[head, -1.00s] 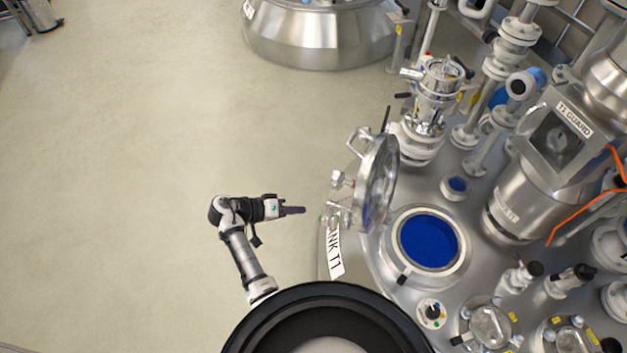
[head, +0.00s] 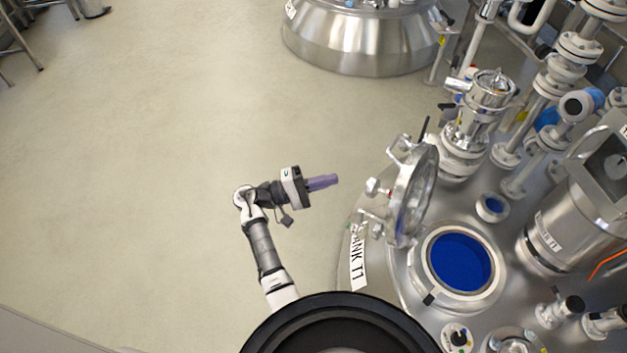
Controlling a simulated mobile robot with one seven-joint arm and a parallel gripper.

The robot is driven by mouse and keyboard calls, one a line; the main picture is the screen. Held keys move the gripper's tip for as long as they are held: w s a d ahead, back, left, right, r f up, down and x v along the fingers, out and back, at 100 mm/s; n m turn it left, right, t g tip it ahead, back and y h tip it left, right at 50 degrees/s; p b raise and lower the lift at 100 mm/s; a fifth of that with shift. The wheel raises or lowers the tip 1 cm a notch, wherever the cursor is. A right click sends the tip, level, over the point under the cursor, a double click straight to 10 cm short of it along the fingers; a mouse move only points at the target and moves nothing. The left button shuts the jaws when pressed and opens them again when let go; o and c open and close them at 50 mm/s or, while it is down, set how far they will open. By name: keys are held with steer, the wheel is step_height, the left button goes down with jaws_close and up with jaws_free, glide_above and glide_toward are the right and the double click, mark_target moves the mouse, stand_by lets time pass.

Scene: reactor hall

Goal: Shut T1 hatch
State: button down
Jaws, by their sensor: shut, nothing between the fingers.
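The T1 hatch lid (head: 415,194) is a round metal-rimmed glass cover, standing open and nearly upright on the left side of its opening. The round hatch opening (head: 461,262) shows a blue inside and is uncovered. The tank carries a label reading TANK T1 in part (head: 358,262). My gripper (head: 334,180) has purple fingers that are shut and empty. It is left of the lid, over the floor in the picture, apart from the lid and its clamps.
A metal valve assembly (head: 478,125) stands just behind the lid. A large steel vessel (head: 361,40) stands at the top. A guard housing (head: 575,225) and pipes crowd the right. The floor (head: 130,170) to the left is clear.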

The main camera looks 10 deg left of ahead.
steer(key=d+r+p, duration=0.1)
steer(key=d+p, duration=0.1)
steer(key=d, duration=0.5)
steer(key=shift+r+p, duration=0.3)
steer(key=shift+r, duration=0.1)
